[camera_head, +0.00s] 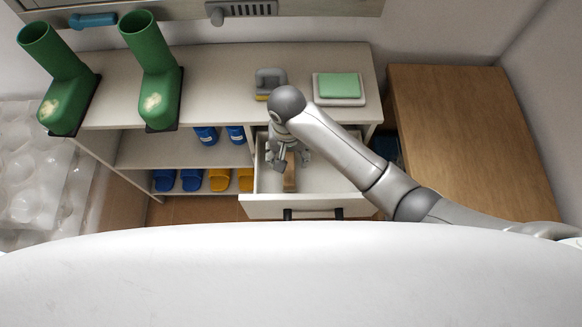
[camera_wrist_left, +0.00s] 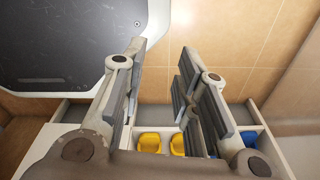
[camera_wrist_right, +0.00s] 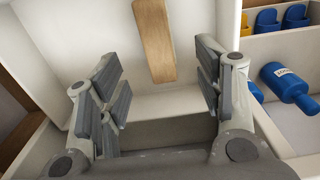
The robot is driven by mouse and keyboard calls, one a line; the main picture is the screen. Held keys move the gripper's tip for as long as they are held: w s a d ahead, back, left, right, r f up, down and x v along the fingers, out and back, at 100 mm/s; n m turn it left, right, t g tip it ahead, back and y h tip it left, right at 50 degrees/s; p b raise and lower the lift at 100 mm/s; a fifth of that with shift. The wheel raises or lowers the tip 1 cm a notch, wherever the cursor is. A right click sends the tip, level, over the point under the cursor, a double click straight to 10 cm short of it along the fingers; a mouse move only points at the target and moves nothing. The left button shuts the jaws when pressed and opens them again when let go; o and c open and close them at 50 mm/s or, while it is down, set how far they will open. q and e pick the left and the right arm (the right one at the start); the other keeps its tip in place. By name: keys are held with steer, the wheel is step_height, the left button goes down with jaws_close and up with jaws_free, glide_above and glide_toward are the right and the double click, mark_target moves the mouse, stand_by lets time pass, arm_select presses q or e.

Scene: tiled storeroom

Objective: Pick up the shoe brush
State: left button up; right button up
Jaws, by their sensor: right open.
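A wooden piece that looks like the shoe brush (camera_head: 290,180) lies in the open drawer (camera_head: 330,178). My left gripper (camera_wrist_left: 160,75) is open and empty in the left wrist view, and outside the head view.
Green boots (camera_head: 150,75) and a grey-handled block (camera_head: 270,82) stand on the cabinet top (camera_head: 225,75), with a green block (camera_head: 339,86) on a white base. Blue and yellow slippers (camera_head: 219,180) and blue bottles (camera_head: 205,136) fill the shelves. A wooden cabinet (camera_head: 460,140) stands right.

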mark_target(289, 166)
step_height(289, 166, down, 3)
steer(key=shift+s+r, duration=0.1)
steer(key=shift+r, duration=0.1)
steer(key=shift+f, duration=0.3)
step_height(289, 166, down, 5)
steer(key=shift+d+r, duration=0.1)
steer(key=shift+w+f, duration=0.2)
steer(key=shift+f, duration=0.05)
steer(key=shift+c, duration=0.4)
steer(key=c, duration=1)
arm_select(q)
steer(key=shift+s+a+f, duration=0.15)
steer(key=shift+s+f, duration=0.15)
steer(key=shift+s, duration=0.4)
arm_select(e)
steer(key=shift+c, duration=0.2)
